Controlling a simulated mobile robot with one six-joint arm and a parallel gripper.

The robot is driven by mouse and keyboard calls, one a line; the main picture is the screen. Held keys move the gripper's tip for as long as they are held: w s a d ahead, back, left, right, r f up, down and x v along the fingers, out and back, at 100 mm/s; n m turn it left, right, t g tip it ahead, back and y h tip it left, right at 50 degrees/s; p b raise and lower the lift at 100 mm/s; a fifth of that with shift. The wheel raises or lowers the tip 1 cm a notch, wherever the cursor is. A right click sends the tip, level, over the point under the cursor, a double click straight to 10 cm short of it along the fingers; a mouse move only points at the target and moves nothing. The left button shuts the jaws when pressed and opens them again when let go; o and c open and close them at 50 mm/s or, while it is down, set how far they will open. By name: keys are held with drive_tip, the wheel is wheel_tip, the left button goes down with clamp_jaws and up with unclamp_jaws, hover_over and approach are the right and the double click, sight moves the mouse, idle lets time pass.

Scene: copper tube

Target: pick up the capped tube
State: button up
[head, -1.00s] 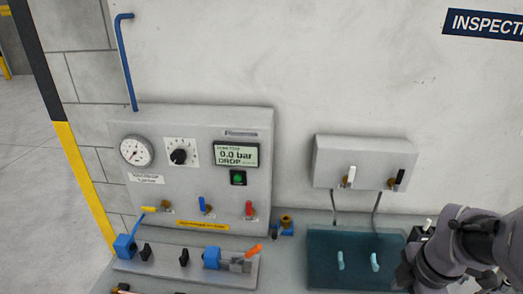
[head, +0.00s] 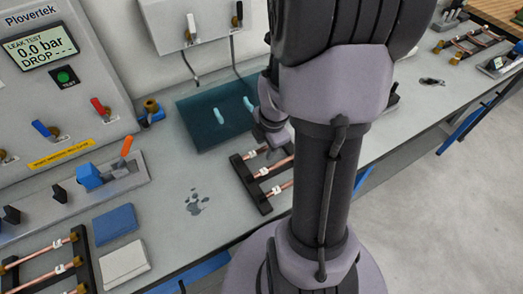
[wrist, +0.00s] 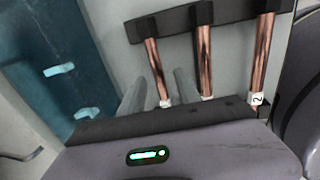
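Several copper tubes lie across a dark rack (head: 244,178) on the bench, partly hidden behind my arm in the head view. The wrist view shows three of them: a left tube (wrist: 154,68), a middle tube (wrist: 204,62) and a right tube (wrist: 262,50) with a white label marked "2". Their far ends rest at the dark rack bar (wrist: 172,22). I cannot tell which tube is capped. My gripper (wrist: 158,90) is open, its two grey fingers appearing on either side of the left tube. Contact and height are unclear. In the head view my gripper (head: 272,134) is mostly hidden.
A teal mat (head: 195,128) with two light-blue pieces lies beside the rack. Another tube rack (head: 83,262) stands at lower left, near a blue pad (head: 114,224) and a white pad (head: 124,262). The leak-test panel (head: 88,75) stands behind. Bench space around the dark stain is open.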

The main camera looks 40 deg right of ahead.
drive_tip(key=shift+r, duration=0.15)
drive_tip(key=shift+c, duration=0.7)
clamp_jaws()
